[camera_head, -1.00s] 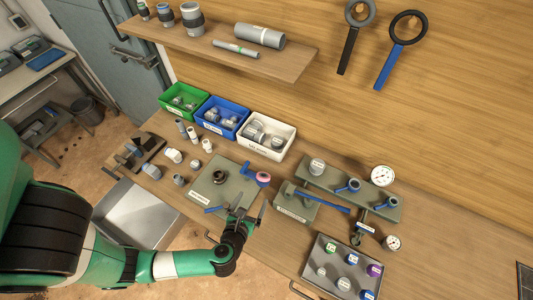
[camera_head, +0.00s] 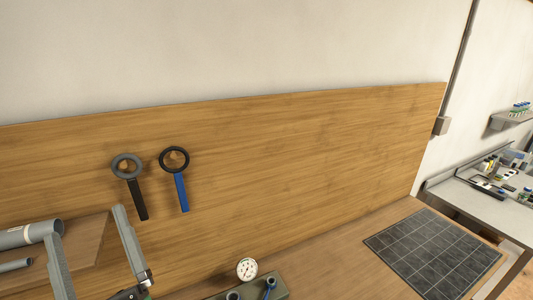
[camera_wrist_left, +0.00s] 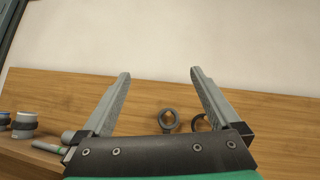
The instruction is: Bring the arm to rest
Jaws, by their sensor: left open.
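My left gripper (camera_head: 83,217) shows at the lower left of the head view. Its two long grey fingers point upward, wide apart, with nothing between them. They appear in front of the wall shelf (camera_head: 88,252). In the left wrist view the gripper (camera_wrist_left: 160,73) is also open and empty, facing the wooden board (camera_wrist_left: 265,110) and the pale wall (camera_wrist_left: 180,35) above it. My right gripper is in neither view.
Two ring-headed tools, one with a black handle (camera_head: 137,198) and one with a blue handle (camera_head: 181,192), hang on the board. Grey pipes (camera_head: 30,234) lie on the shelf. A gauge (camera_head: 246,268) stands at the bottom. A dark grid mat (camera_head: 432,255) lies bare at right.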

